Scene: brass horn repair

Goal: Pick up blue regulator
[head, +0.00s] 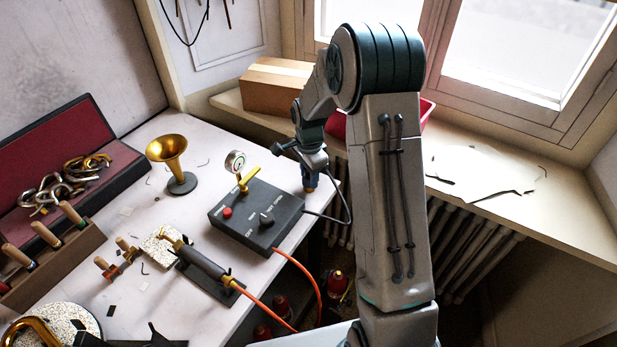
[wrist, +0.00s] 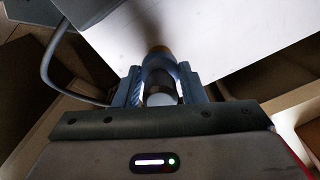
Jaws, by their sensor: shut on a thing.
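My gripper (head: 312,167) is beyond the dark control box, near the right edge of the white workbench. It is shut on the blue regulator (head: 310,184), a small bluish cylinder that shows just below the gripper. In the wrist view my gripper's two blue-grey fingers (wrist: 162,90) stand on either side of the regulator (wrist: 158,72). A pale round end faces the camera and a brownish tip points away. The fingers hide its sides. I cannot tell whether its lower end touches the bench.
The control box (head: 257,214) with a gauge (head: 235,162) and cable stands close by. A brass horn bell (head: 167,151), a torch-like tool (head: 205,262) and an open red-lined case (head: 60,150) are on the bench. A cardboard box (head: 275,88) sits on the sill.

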